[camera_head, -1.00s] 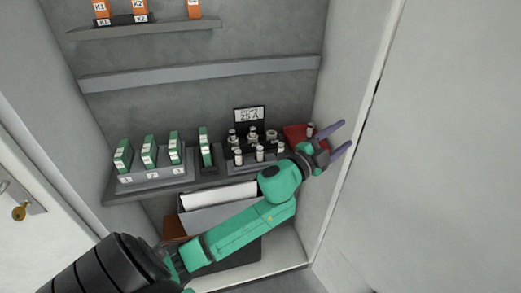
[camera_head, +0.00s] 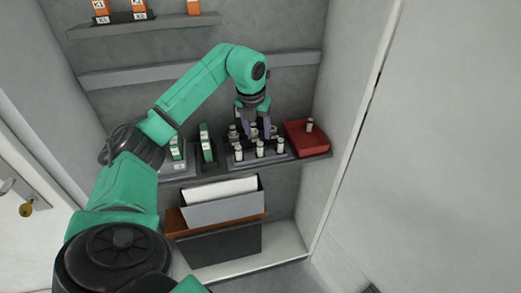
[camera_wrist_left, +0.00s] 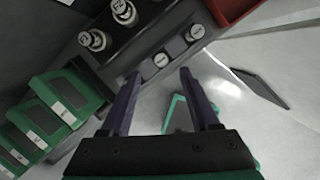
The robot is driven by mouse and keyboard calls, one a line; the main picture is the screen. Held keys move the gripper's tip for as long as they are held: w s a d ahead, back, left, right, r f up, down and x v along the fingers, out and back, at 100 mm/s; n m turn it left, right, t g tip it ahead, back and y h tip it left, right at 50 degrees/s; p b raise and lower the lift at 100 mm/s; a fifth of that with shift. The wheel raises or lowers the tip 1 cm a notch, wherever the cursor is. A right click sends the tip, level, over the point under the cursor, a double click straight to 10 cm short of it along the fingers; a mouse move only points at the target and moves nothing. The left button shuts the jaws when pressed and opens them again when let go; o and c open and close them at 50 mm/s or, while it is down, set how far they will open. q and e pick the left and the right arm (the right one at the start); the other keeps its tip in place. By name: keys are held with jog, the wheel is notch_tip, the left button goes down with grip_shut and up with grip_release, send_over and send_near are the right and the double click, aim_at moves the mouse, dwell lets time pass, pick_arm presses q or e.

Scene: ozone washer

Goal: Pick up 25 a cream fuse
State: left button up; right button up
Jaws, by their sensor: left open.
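Several cream fuses stand upright in a dark rack (camera_head: 243,164) on the shelf. One cream fuse (camera_head: 260,149) is in the middle of the front row. My left gripper (camera_head: 253,130) points down over the rack, open and empty, and partly hides the back row and the sign behind. My right gripper is not in view.
A red tray (camera_head: 318,146) with one fuse (camera_head: 310,125) in it stands right of the rack. Green-labelled blocks (camera_head: 206,143) stand to the left. A grey bin (camera_head: 222,209) is below. The cabinet's right wall (camera_head: 350,110) is close to the tray.

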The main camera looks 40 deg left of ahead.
aim_at(259, 144)
pick_arm(q)
jog(key=p+x, duration=0.2)
jog(key=x, duration=0.4)
jog(key=shift+d+f, duration=0.15)
jog(key=shift+f, duration=0.1)
jog(key=shift+w+f, duration=0.2)
jog(key=shift+f, duration=0.15)
jog(key=shift+s+r, duration=0.1)
grip_shut()
jog(key=shift+r, duration=0.1)
